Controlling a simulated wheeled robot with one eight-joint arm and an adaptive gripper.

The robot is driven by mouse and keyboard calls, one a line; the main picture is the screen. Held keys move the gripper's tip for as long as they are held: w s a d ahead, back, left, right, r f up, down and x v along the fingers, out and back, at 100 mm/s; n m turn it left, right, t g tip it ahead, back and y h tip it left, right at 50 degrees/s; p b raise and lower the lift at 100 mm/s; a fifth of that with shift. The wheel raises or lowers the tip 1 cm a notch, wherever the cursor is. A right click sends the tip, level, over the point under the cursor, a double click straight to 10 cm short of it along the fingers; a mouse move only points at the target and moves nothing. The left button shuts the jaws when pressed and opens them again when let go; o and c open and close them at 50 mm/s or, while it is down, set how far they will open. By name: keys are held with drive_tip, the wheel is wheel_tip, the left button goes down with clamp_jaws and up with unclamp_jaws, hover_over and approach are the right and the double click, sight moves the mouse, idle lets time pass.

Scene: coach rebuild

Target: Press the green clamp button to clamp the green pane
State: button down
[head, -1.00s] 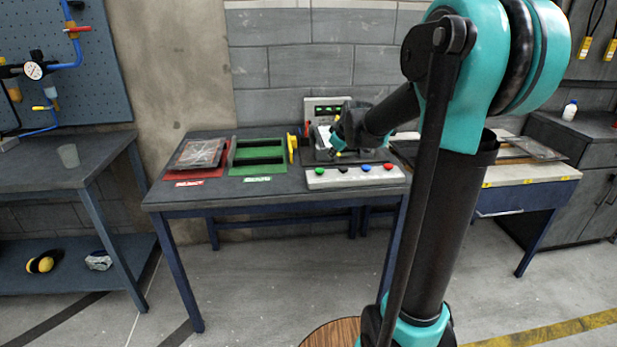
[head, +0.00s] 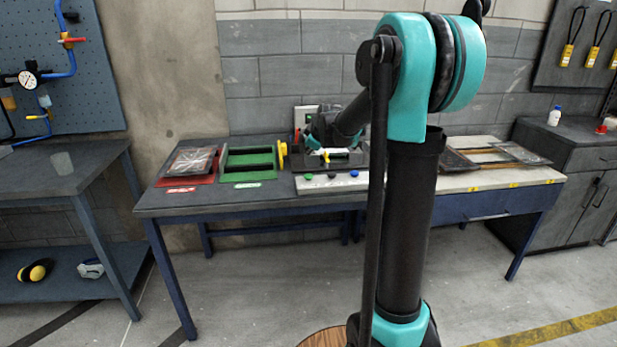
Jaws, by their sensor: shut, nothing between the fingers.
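A pale button strip (head: 320,186) lies along the front of the dark table. Its green button (head: 308,177) is at the left end, with a dark button (head: 332,175) and a blue button (head: 354,173) to its right. My gripper (head: 325,156) is shut and empty, small in view, in front of the clamp fixture (head: 346,160) and behind the strip. It appears above and slightly right of the green button, apart from it. I cannot make out a green pane in the fixture, which my arm partly hides.
A green rack (head: 250,175) and a red tray (head: 203,181) with a dark pane stand left of the fixture. A pale-topped bench (head: 500,178) with frames is on the right.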

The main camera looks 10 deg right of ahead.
sight(309, 176)
drive_tip(key=shift+f, duration=3.4)
drive_tip(key=shift+f, duration=0.1)
drive_tip(key=shift+f, duration=0.3)
drive_tip(key=shift+f, duration=0.45)
drive_tip(key=shift+r, duration=0.85)
drive_tip(key=shift+r, duration=2.55)
